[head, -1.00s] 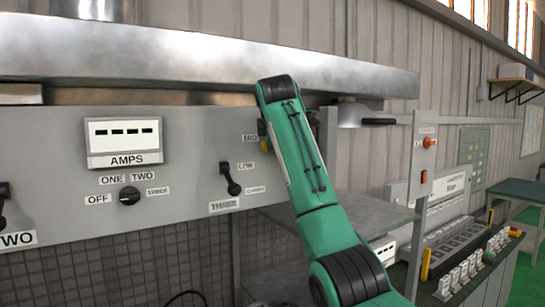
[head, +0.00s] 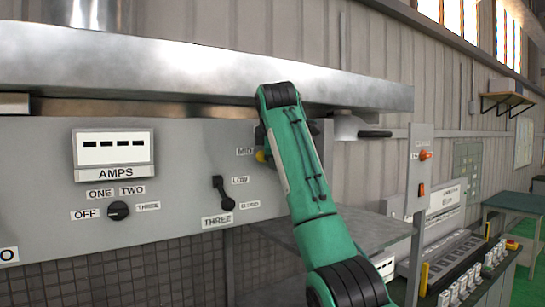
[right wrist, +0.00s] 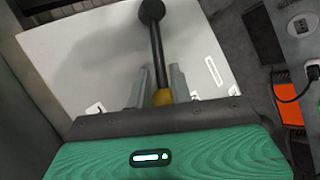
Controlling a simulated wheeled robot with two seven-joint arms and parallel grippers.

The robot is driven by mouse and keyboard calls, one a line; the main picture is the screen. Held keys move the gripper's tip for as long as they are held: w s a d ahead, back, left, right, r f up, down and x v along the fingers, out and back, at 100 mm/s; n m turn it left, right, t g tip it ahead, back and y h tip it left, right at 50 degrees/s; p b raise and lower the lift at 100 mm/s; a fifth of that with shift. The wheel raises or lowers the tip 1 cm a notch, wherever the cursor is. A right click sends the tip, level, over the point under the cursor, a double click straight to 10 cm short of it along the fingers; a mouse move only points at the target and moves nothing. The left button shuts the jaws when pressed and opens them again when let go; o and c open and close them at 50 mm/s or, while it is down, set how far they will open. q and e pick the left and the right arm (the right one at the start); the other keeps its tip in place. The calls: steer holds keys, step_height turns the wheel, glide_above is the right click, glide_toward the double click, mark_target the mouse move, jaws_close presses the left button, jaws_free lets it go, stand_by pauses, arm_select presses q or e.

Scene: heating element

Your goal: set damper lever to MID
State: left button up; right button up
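The damper lever shows in the right wrist view as a black bar (right wrist: 156,48) running from a round black end at the top down to a yellow knob (right wrist: 162,97). My right gripper (right wrist: 160,82) has its fingers on both sides of this knob and appears shut on it. In the head view the yellow knob (head: 261,156) peeks out left of my green right arm, just right of and slightly below the MID label (head: 245,152). The LOW label (head: 240,180) sits lower. My arm hides the rest of the lever and the fingertips. My left gripper is not in view.
On the grey panel left of my arm are a black switch lever (head: 222,193) over a THREE label, a rotary knob (head: 118,210) and an AMPS meter (head: 113,154). A metal hood (head: 190,68) runs above. A grey shelf (head: 372,232) lies below right.

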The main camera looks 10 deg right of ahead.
steer(key=b+v, duration=0.5)
steer(key=v, duration=0.8)
steer(key=shift+s+r+b, duration=0.25)
steer(key=shift+s+b, duration=0.05)
steer(key=shift+b, duration=0.05)
